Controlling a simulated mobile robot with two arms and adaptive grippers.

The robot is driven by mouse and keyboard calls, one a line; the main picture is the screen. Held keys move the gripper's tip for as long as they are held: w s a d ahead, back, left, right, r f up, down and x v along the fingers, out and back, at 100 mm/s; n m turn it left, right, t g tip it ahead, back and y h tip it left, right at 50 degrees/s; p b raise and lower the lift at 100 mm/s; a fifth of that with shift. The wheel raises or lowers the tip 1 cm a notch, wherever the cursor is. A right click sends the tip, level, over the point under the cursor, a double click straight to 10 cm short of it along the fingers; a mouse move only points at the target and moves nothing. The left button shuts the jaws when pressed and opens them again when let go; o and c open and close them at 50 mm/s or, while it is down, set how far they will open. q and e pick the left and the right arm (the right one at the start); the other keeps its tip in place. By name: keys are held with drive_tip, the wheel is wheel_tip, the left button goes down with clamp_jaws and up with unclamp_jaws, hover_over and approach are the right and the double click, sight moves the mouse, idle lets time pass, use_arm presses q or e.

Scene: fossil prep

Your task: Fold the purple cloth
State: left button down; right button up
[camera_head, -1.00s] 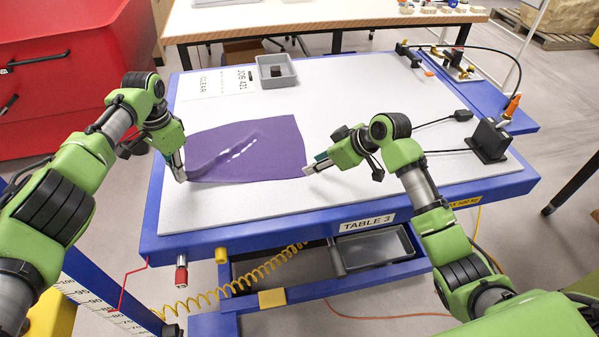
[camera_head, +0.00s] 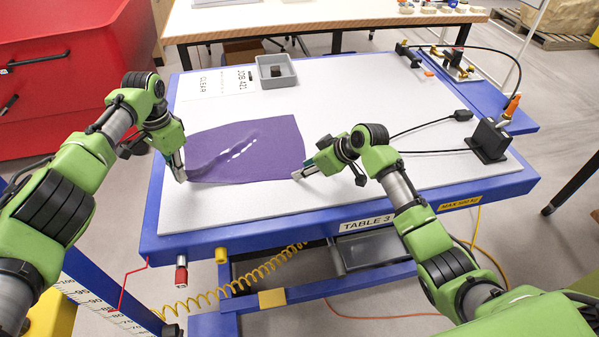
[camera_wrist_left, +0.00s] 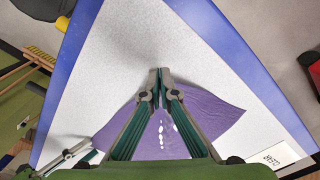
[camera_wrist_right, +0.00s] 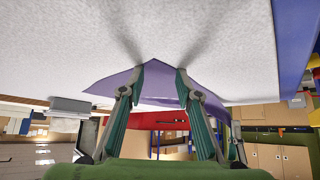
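The purple cloth (camera_head: 262,160) lies spread on the white top of the table, with a raised diagonal wrinkle and pale patches near its middle. My left gripper (camera_head: 181,177) is at its near left corner. In the left wrist view its fingers (camera_wrist_left: 159,72) are together at the cloth's corner (camera_wrist_left: 205,112), which runs in between them; the pinch itself is hidden. My right gripper (camera_head: 296,176) is low at the near right corner. In the right wrist view its fingers (camera_wrist_right: 160,70) are apart, with the cloth (camera_wrist_right: 158,88) showing between them.
A grey tray (camera_head: 276,80) with a dark item and a paper sign (camera_head: 217,83) are at the table's back left. A black device (camera_head: 489,141) with cables stands at the right.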

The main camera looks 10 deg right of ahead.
drive_tip(key=shift+a+f, duration=0.1)
drive_tip(key=shift+f, duration=0.05)
drive_tip(key=shift+c, duration=0.2)
clamp_jaws()
idle(0.8)
wheel_tip(320, 180, up, 5)
drive_tip(key=shift+r, duration=0.1)
idle(0.3)
use_arm(q)
drive_tip(key=c, duration=2.2)
unclamp_jaws()
drive_tip(key=shift+c, duration=0.2)
use_arm(e)
drive_tip(key=shift+w, duration=0.1)
